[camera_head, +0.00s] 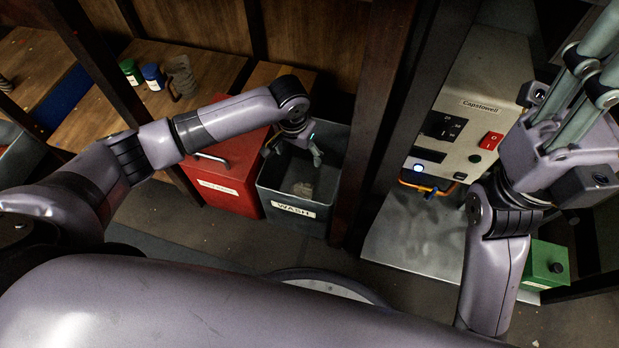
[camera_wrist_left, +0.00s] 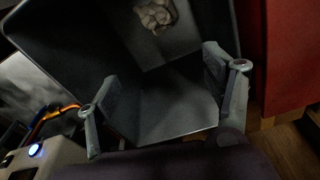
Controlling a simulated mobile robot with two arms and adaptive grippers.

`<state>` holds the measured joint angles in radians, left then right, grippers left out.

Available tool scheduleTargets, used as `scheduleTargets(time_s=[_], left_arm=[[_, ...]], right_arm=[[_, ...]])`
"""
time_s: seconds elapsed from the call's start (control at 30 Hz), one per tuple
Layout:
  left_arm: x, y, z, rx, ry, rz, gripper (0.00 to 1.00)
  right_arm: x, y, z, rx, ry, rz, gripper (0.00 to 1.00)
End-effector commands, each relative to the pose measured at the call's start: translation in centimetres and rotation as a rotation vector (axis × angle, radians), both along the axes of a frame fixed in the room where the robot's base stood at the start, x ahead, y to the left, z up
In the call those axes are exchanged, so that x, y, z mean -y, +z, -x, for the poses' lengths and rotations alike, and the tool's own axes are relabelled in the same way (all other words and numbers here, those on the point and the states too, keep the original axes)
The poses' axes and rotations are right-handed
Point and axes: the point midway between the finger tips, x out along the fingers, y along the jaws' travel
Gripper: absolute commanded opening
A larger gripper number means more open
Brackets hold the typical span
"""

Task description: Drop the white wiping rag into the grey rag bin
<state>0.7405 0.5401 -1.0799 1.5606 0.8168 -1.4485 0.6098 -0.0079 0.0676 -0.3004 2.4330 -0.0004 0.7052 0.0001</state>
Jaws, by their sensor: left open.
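The grey rag bin (camera_head: 275,196) labelled WASH stands open-topped on the floor in the head view; its inside wall also shows in the left wrist view (camera_wrist_left: 65,48). A crumpled pale rag (camera_head: 302,189) lies on the bin's bottom, and it shows near the top of the left wrist view (camera_wrist_left: 155,14). My left gripper (camera_head: 292,157) is over the bin's mouth, fingers pointing down, open and empty. In the left wrist view the fingers (camera_wrist_left: 160,63) are spread apart, clear of the rag. My right gripper (camera_head: 600,65) is raised at the upper right, partly cut off.
A red lidded box (camera_head: 230,185) stands against the bin's left. A wooden post (camera_head: 362,130) rises to its right. Beyond it is a pale machine labelled Capstowell (camera_head: 465,105) with a metal plate below (camera_head: 410,235). A green box (camera_head: 545,264) is at lower right. Jars (camera_head: 152,76) stand on a wooden bench.

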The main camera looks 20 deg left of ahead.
Motion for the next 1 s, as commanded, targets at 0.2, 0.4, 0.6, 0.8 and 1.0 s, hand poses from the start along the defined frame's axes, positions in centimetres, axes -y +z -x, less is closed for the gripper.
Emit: scheduleTargets(time_s=[0.2, 0.4, 0.6, 0.8, 1.0], left_arm=[[0.0, 0.0, 0.0, 0.0, 0.0, 0.0, 0.79], [0.0, 0.6, 0.0, 0.002, 0.0, 0.001, 0.79], [-0.1, 4.0, 0.3, 0.005, 0.0, 0.002, 0.79], [-0.2, 8.3, 0.8, 0.004, -0.001, 0.002, 0.79], [-0.3, 11.1, 1.2, 0.002, 0.0, 0.0, 0.79]], right_arm=[[0.0, 0.0, 0.0, 0.0, 0.0, 0.0, 0.4], [0.0, 0.0, -0.1, -0.003, -0.001, 0.0, 0.4], [0.0, 0.0, -0.1, -0.002, 0.0, 0.0, 0.4], [0.0, 0.0, 0.0, -0.001, 0.0, -0.001, 0.4], [0.0, 0.0, 0.0, -0.001, 0.0, -0.001, 0.4]])
